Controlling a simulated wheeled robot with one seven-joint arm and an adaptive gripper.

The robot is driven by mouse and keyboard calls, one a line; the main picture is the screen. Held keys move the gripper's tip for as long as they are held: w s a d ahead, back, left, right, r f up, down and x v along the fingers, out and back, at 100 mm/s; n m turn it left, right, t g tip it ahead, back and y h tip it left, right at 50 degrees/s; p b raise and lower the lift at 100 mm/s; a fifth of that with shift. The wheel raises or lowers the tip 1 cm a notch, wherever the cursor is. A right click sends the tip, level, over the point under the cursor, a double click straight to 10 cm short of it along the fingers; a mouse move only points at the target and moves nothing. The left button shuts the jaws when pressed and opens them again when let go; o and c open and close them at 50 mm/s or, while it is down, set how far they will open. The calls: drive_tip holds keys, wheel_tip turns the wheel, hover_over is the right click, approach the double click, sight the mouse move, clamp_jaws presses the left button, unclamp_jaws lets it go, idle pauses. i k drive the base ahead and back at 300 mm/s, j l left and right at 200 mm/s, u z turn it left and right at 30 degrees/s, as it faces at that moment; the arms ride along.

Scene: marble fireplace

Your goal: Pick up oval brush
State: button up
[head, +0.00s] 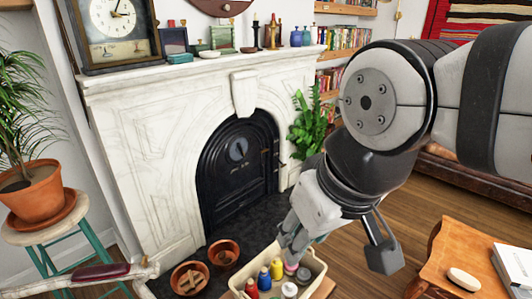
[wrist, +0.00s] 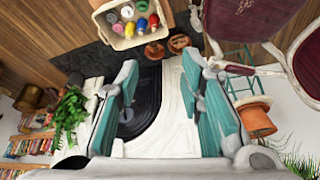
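A small pale oval object (head: 463,279) lies on the orange-brown wooden table at the lower right of the head view; it may be the oval brush, but its bristles cannot be made out. Another small whitish oval (head: 210,54) and a dark brown flat piece (head: 249,50) lie on the mantel, too small to identify surely. My gripper (wrist: 160,65) is open, its two teal-padded fingers wide apart with nothing between them. In the head view it hangs in front of the fireplace, above the bottle crate and well left of the table.
A cream crate (head: 313,266) of coloured bottles stands below my gripper. Two terracotta bowls (head: 223,253) sit left of it. A white book (head: 514,268) shares the table. The mantel (head: 130,78) carries a clock, boxes and candlesticks. A potted plant (head: 36,190) stands left. Wooden floor shows between crate and table.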

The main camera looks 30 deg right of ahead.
sight(463, 280)
drive_tip(key=z, duration=1.45)
drive_tip(key=l+z, duration=0.15)
drive_tip(key=z, duration=0.15)
drive_tip(key=i+l+z, duration=0.1)
drive_tip(key=z, duration=0.15)
drive_tip(key=i+l+u, duration=0.15)
drive_tip(key=u, duration=0.45)
drive_tip(key=l+u, duration=0.1)
drive_tip(key=u, duration=1.25)
drive_tip(key=l+u, duration=0.1)
drive_tip(key=u, duration=0.8)
drive_tip(key=z, duration=2.7)
